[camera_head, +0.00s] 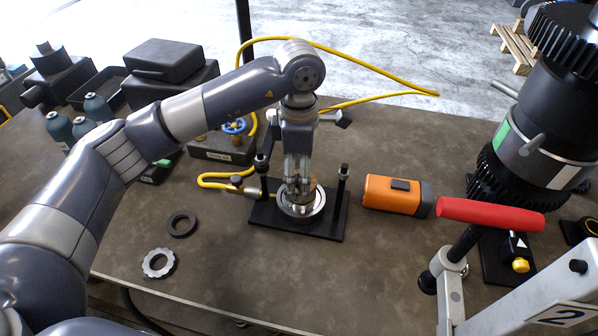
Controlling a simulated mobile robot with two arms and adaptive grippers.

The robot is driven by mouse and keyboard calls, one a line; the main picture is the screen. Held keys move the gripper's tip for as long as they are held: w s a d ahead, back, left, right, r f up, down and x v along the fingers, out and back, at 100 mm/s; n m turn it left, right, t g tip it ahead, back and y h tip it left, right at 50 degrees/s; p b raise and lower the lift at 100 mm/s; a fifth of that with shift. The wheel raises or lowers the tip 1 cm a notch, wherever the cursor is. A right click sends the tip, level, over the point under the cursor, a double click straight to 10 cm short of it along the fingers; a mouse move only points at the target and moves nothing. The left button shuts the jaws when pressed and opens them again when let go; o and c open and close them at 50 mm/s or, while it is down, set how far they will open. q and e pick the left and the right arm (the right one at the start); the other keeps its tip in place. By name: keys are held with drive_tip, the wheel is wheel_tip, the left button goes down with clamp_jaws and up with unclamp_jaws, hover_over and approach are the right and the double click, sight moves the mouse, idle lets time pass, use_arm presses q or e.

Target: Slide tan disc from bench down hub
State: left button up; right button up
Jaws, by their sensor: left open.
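My left gripper (300,186) is open and points straight down over the hub fixture in the middle of the bench (250,280). The hub (303,210) shows as a round silver ring on a black base plate (325,233). A tan-brown part (313,190), perhaps the tan disc, shows between and beside the fingers, just above the silver ring. The fingers hide much of it, so I cannot tell if it rests fully on the hub. My right gripper is not in view.
A black ring (181,224) and a silver toothed ring (159,263) lie on the bench to the left. Black posts (343,185) flank the hub. An orange-black device (392,195), a red handle (490,214) and a tall black geared assembly (535,130) stand right. A yellow hose (215,177) runs left.

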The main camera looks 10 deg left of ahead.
use_arm(q)
wheel_tip(320, 180, up, 18)
drive_tip(key=p, duration=0.4)
drive_tip(key=shift+r+p, duration=0.2)
drive_tip(key=shift+p, duration=0.15)
idle(0.5)
